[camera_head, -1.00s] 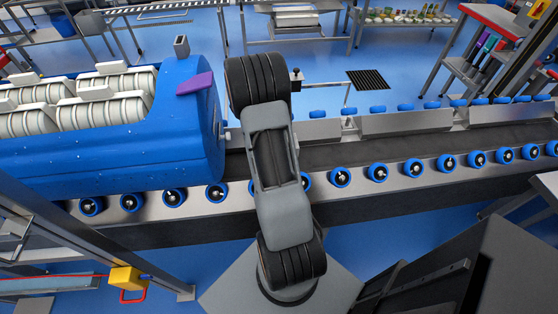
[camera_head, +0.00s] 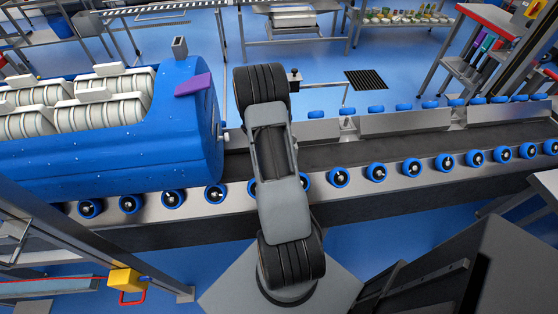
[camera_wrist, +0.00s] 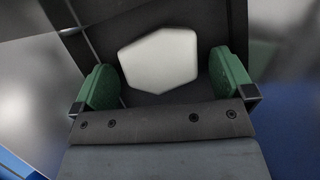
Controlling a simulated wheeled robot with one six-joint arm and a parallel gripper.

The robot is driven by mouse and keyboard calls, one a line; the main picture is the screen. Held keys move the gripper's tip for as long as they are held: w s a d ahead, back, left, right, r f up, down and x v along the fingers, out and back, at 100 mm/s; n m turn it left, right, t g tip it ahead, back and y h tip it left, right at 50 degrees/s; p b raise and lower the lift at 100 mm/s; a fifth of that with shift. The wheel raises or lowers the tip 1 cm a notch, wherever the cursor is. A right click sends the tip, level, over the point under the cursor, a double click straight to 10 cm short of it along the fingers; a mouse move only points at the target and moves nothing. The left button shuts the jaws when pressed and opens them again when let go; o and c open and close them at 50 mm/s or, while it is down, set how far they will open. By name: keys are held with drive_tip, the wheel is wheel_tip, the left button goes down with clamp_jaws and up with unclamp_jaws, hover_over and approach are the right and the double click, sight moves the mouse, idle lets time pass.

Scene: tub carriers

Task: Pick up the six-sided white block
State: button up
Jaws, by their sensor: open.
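The six-sided white block (camera_wrist: 160,60) shows in the wrist view, lying on a dark surface just beyond my gripper. My gripper (camera_wrist: 166,80) is open, with one green-padded finger on each side of the block in that view. Gaps show between the block and both fingers, so neither seems to touch it. The height of the fingers over the block is hard to tell. In the head view neither the block nor my fingers show; my arm covers that part.
A blue tub carrier (camera_head: 185,135) with white ribbed rolls stands on the conveyor (camera_head: 330,157) at the left. The conveyor has blue rollers along its edges and is clear to the right. A yellow part with a red handle (camera_head: 126,281) sits on the frame at front left.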

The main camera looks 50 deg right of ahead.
drive_tip(key=c, duration=0.9)
drive_tip(key=shift+c, duration=0.2)
